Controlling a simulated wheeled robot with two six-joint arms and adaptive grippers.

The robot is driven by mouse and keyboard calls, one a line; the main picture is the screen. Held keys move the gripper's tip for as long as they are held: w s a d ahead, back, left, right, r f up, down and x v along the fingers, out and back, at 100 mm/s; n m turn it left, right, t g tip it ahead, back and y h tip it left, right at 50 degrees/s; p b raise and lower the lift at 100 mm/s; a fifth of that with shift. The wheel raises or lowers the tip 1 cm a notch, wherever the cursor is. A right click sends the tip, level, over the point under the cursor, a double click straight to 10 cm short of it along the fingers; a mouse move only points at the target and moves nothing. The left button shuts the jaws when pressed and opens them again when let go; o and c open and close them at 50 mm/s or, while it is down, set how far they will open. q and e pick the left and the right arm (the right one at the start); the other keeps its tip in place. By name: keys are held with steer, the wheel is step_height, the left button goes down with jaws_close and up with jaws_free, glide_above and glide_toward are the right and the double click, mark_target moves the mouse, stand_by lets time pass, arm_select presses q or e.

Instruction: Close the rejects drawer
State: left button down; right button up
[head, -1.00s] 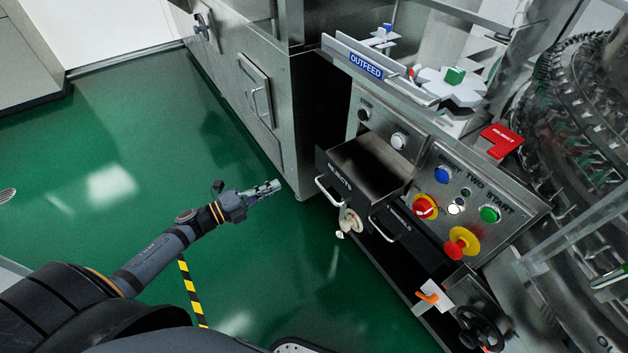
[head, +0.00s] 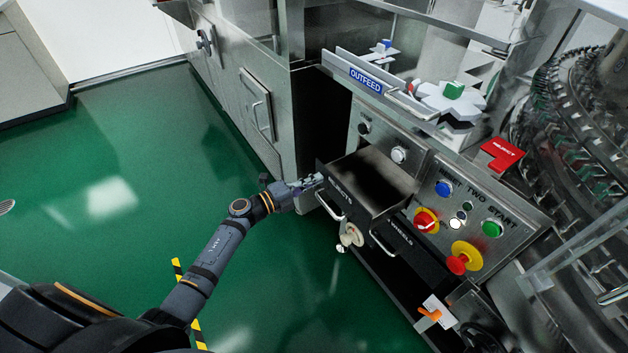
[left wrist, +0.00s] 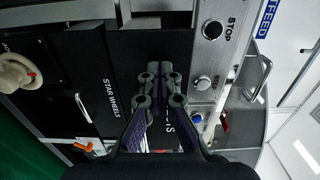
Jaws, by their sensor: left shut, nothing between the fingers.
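The rejects drawer (head: 334,190) stands pulled out of the machine front in the head view, its dark, empty-looking inside showing from above. Its front carries a "REJECTS" label and a bar handle (head: 328,205). My left gripper (head: 316,181) is shut and empty, with its tips at the upper left corner of the drawer front. I cannot tell whether they touch it. In the left wrist view, the shut fingers (left wrist: 160,74) lie in front of the dark drawer face and partly hide its lettering. My right gripper is in neither view.
The star wheels drawer (head: 398,238) with its handle is just right of the rejects drawer. A pale knob (head: 351,236) hangs below. The control panel (head: 480,215) with buttons and red-yellow stops is at right. Green floor (head: 130,200) is open at left.

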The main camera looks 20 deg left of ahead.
mark_target(354, 171)
arm_select(q)
steer(key=shift+w+d, duration=0.1)
steer(key=shift+w, duration=0.05)
steer(key=x, duration=0.8)
steer(key=shift+d+b, duration=0.1)
steer(key=shift+b, duration=0.3)
steer(key=b+x, duration=0.2)
steer(key=x, duration=0.5)
steer(key=shift+f, duration=0.1)
steer(key=shift+w, duration=0.15)
steer(key=shift+r, duration=0.3)
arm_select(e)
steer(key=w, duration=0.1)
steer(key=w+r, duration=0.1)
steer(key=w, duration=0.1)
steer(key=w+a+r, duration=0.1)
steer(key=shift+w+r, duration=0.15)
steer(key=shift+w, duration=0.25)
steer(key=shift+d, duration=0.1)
